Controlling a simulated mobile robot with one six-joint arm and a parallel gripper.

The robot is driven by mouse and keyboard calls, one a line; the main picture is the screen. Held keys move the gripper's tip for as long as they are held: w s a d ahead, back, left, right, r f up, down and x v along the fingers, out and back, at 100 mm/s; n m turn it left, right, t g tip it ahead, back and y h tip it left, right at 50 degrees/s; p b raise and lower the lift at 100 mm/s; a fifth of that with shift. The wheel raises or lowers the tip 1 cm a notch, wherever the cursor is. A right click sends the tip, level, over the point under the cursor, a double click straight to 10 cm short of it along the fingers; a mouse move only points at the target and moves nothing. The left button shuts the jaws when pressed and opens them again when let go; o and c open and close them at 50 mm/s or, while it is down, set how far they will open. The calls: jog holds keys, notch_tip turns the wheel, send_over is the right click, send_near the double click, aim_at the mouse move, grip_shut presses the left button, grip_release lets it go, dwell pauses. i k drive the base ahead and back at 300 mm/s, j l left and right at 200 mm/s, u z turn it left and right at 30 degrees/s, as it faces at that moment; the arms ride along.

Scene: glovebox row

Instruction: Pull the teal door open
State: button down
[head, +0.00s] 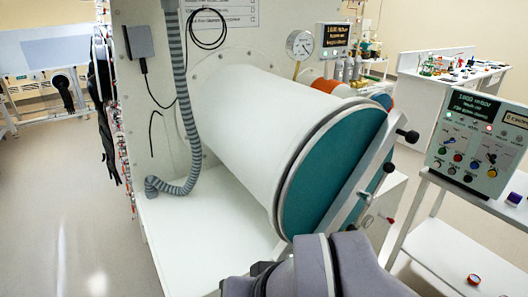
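The teal door (335,160) is a large round disc on the near end of a wide white cylinder (255,130), in the head view. It sits against the cylinder's grey rim and looks closed. A pale bar (362,183) runs slantwise across its face, with a black knob (408,135) at its upper end. A small metal fitting (367,220) shows near the bar's lower part. My purple-grey arm links fill the bottom centre and cover the area below the door. I cannot make out my gripper's fingers.
A white cart (455,235) at the right carries a control box (477,143) with buttons. A smaller cylinder with an orange band (331,87) lies behind the large one. A grey hose (185,110) hangs at the left. Open floor (75,210) shows at the left.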

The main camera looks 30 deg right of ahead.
aim_at(349, 154)
jog(key=k+l+z, duration=0.1)
jog(key=z, duration=1.2)
